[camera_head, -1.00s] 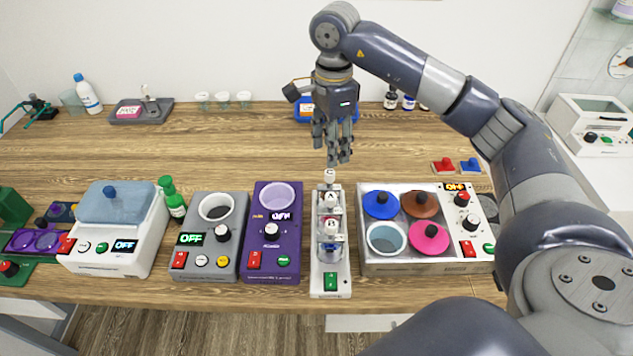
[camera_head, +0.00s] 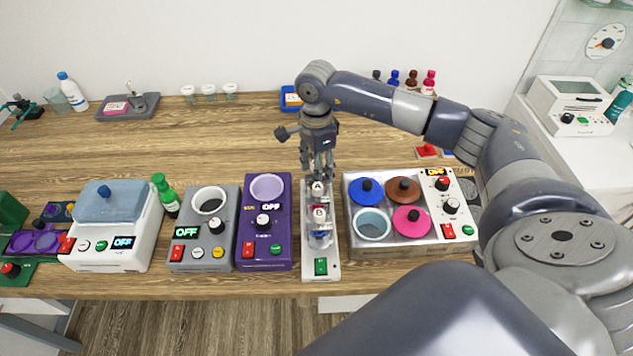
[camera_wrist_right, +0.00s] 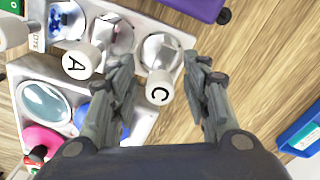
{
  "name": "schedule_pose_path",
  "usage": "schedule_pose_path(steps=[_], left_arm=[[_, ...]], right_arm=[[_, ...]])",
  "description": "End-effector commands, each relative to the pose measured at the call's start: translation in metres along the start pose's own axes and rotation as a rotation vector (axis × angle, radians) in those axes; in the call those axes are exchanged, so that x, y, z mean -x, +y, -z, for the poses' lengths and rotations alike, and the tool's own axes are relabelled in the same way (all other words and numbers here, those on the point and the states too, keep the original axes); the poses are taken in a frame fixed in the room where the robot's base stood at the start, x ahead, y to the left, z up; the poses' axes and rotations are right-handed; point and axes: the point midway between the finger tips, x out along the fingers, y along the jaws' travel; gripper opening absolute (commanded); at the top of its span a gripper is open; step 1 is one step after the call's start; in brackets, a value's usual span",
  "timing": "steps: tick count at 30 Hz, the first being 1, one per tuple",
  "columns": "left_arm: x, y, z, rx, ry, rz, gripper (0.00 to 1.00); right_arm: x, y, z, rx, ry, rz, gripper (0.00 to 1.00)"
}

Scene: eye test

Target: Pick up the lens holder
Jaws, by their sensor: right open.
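A narrow white stand (camera_head: 320,260) with a green switch at its front holds lens holders topped with lettered white knobs. A third, with a blue lens (camera_wrist_right: 67,20), is partly cut off. Which one the task means is not shown. My right gripper (camera_head: 318,175) is open above the stand's far end, pointing down; its fingers hide part of the far holder. My left gripper is not in view.
A purple device (camera_head: 265,235) stands close left of the stand. A silver bath with coloured lids (camera_head: 404,244) stands close right. A grey device (camera_head: 203,230) and a white device (camera_head: 108,226) are farther left. The wooden table (camera_head: 230,135) is mostly free behind them.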

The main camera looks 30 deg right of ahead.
Motion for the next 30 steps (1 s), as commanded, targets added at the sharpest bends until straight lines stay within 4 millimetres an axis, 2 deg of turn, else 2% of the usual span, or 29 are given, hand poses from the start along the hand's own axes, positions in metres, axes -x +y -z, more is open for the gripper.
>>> schedule_pose_path(steps=[4, 9, 10, 22, 26, 30], left_arm=[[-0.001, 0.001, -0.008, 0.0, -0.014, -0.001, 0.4], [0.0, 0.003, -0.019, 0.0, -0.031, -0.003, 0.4], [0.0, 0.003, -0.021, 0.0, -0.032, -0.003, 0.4], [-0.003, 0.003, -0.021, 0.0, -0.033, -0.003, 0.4], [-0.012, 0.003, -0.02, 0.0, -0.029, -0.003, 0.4], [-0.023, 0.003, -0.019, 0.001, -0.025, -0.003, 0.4]], right_arm=[[0.0, 0.0, 0.0, 0.0, 0.0, 0.0, 0.44], [0.0, 0.0, 0.0, 0.0, 0.0, 0.0, 0.05], [0.0, 0.0, 0.0, 0.0, 0.0, 0.0, 0.0], [0.005, -0.001, 0.0, -0.001, -0.001, 0.003, 0.0], [0.023, -0.002, 0.0, -0.001, -0.001, 0.006, 0.0], [0.051, -0.001, 0.0, 0.0, -0.001, 0.007, 0.0]])
